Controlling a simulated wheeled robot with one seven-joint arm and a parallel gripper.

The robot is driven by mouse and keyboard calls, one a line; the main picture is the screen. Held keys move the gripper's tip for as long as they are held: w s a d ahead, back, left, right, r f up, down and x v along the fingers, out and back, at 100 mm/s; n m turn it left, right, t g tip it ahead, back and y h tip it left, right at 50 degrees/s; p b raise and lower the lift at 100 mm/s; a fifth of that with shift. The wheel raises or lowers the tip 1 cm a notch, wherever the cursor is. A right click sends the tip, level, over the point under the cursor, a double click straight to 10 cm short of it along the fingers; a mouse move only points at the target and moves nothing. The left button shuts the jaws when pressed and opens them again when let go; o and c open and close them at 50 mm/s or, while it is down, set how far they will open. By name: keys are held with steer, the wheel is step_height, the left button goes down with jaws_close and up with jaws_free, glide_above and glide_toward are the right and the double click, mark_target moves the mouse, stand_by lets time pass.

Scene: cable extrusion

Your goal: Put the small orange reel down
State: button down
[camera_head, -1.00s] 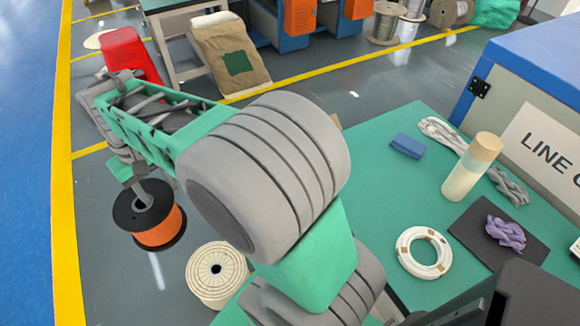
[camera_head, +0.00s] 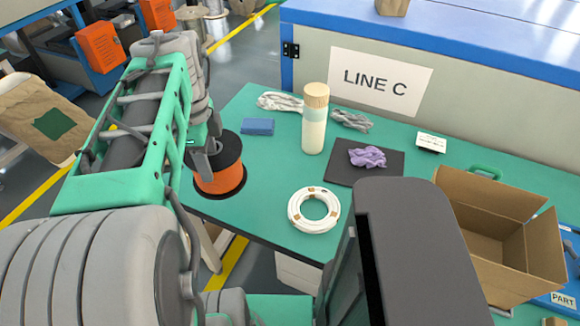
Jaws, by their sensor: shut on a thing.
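The small orange reel (camera_head: 222,181) has black flanges and orange winding. It is upright at the left edge of the green table (camera_head: 262,207). My gripper (camera_head: 208,156) is shut on the reel's top, at its near-left side. The reel's lower flange overlaps the table edge in the view, and I cannot tell whether it touches the tabletop or hangs above it. My arm hides part of the reel's left side and the fingertips are only partly visible.
On the table are a blue folded cloth (camera_head: 258,127), a cream bottle (camera_head: 315,119), a white cable coil (camera_head: 314,209), a dark mat (camera_head: 343,176) with a purple bundle (camera_head: 367,157), and an open cardboard box (camera_head: 487,194). Bare green tabletop lies between reel, cloth and coil.

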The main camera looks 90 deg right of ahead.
mark_target(227, 140)
steer(key=s+m, duration=0.7)
steer(key=s, duration=0.1)
steer(key=shift+n, duration=0.3)
steer(key=w+d+f, duration=0.1)
steer(key=d, duration=0.1)
steer(key=w+d+f, duration=0.1)
steer(key=w+d, duration=0.1)
steer(key=w+d+f+p, duration=0.1)
steer(key=w+d, duration=0.1)
steer(key=d, duration=0.1)
steer(key=shift+f, duration=0.2)
steer(key=w+d+f, duration=0.1)
steer(key=f, duration=0.1)
steer(key=w+d+f, duration=0.1)
steer(key=f, duration=0.1)
steer(key=w+d+f, duration=0.1)
steer(key=d+f, duration=0.1)
steer(key=shift+f, duration=1.5)
steer(key=shift+f, duration=0.25)
steer(key=c, duration=0.6)
jaws_free()
steer(key=shift+c, duration=0.2)
steer(key=shift+r, duration=0.1)
